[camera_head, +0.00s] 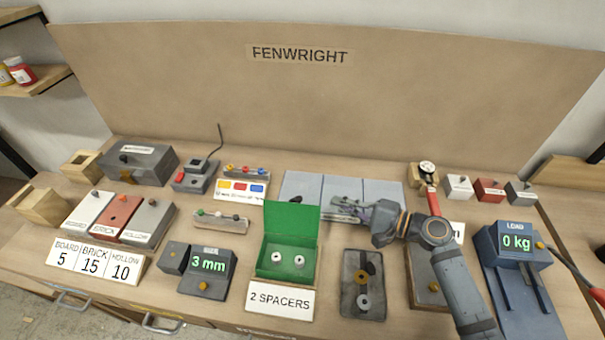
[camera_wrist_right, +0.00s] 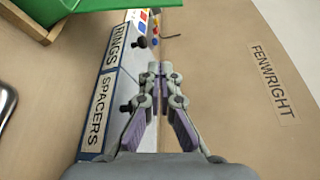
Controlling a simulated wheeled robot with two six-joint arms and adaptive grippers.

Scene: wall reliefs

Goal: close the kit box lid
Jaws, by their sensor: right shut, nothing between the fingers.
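The green kit box (camera_head: 262,270) stands near the front middle of the bench. Its green lid (camera_head: 292,221) is open and stands up at the back of the box. Two pale round spacers lie inside. My right gripper (camera_head: 335,207) is just right of the raised lid, pointing left, and appears apart from it. In the wrist view the right gripper's fingers (camera_wrist_right: 160,70) are shut and empty. The box (camera_wrist_right: 38,18) shows partly at the upper left there. My left gripper is not in view.
A "2 SPACERS" sign (camera_head: 279,300) stands before the box. A 3 mm gauge (camera_head: 207,272) is to its left and a grey tray (camera_head: 363,302) with rings to its right. Drawers labelled RINGS and SPACERS (camera_wrist_right: 98,110) lie under my gripper. A tan back panel (camera_head: 330,110) closes off the rear.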

